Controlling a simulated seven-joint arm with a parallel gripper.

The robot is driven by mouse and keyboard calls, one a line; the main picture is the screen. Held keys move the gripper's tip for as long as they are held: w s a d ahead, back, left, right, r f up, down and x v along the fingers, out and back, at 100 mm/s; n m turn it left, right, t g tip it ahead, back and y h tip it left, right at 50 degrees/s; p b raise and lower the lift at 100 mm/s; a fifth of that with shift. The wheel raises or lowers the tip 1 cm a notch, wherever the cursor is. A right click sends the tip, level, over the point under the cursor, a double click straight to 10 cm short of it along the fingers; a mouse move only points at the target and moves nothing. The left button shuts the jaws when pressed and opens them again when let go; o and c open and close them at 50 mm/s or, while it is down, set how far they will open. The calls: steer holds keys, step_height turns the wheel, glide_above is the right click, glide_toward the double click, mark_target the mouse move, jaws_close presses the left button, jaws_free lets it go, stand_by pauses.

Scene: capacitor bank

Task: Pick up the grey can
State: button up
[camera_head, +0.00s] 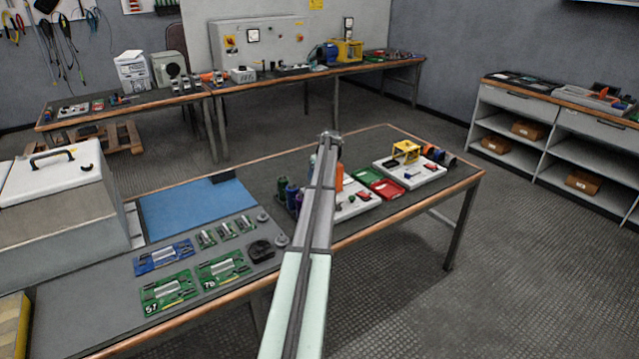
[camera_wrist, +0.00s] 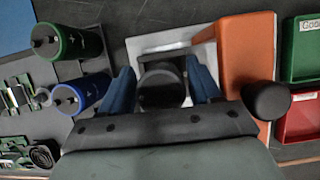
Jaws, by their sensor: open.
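In the wrist view my gripper (camera_wrist: 163,84) is open, with one blue finger on each side of a dark grey can (camera_wrist: 161,82). The can is seen from its end, and its lower part is hidden by the gripper body. I cannot tell whether either finger touches it. A green can (camera_wrist: 78,43) and a blue can (camera_wrist: 82,93) lie to the left of the fingers in the picture. In the head view my arm hides the gripper and the grey can.
An orange block (camera_wrist: 243,62) stands close to the right finger, with a black cylinder (camera_wrist: 266,100) beside it. Green (camera_wrist: 303,48) and red (camera_wrist: 299,121) bins are farther right. Circuit boards (camera_head: 168,291) and a blue mat (camera_head: 197,207) lie at the bench's left.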

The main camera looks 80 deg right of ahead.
steer(key=shift+c, duration=0.2)
steer(key=c, duration=0.9)
steer(key=shift+r, duration=0.15)
